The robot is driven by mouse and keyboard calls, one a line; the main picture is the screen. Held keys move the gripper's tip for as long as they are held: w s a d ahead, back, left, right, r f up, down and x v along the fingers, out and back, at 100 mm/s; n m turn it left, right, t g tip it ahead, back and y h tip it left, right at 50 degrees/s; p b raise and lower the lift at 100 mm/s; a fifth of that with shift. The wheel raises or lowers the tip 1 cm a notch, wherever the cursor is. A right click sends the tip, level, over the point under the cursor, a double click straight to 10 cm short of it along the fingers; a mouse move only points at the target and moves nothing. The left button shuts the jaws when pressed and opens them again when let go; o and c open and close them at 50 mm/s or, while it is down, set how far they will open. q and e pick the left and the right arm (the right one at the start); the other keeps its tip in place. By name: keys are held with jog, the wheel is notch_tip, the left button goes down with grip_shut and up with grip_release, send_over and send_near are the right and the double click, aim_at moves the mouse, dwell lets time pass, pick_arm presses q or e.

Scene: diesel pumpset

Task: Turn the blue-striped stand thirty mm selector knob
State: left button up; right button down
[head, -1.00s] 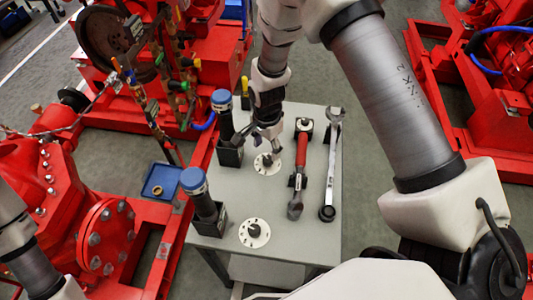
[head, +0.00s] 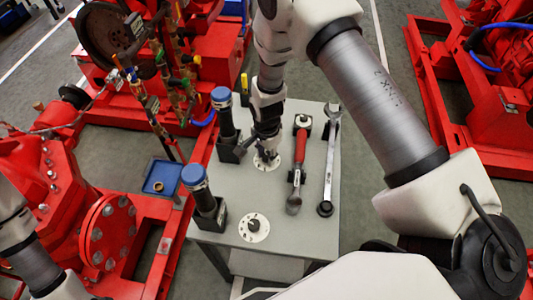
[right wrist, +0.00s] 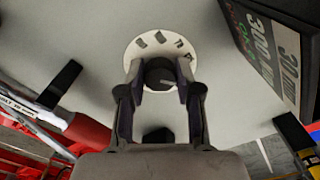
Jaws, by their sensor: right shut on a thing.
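A white dial (head: 262,166) with dark marks lies on the grey table in the head view. My right gripper (head: 267,153) points down over it. In the right wrist view the white dial (right wrist: 143,44) has a dark round knob (right wrist: 160,74) in its middle, and my right gripper (right wrist: 160,90) is shut on that knob, a finger on each side. A black stand (head: 230,152) next to it holds a blue-capped tool (head: 222,99). Its label (right wrist: 272,50) reads 30 mm in the right wrist view; I cannot make out a blue stripe. My left gripper is out of view.
A second dial with a knob (head: 254,226) and a second stand (head: 210,219) with a blue-capped tool are nearer. A red-handled tool (head: 299,155) and a long wrench (head: 329,170) lie to the right. Red pump machinery (head: 60,165) stands left of the table (head: 296,228).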

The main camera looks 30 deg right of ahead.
jog(key=shift+s+f+n, duration=0.1)
jog(key=shift+f+n, duration=0.05)
jog(key=shift+n, duration=0.35)
jog(key=n, duration=0.9)
jog(key=shift+s+d, duration=0.1)
jog(key=shift+n, duration=1.9)
jog(key=c, duration=0.8)
grip_release()
jog(key=shift+w, duration=0.2)
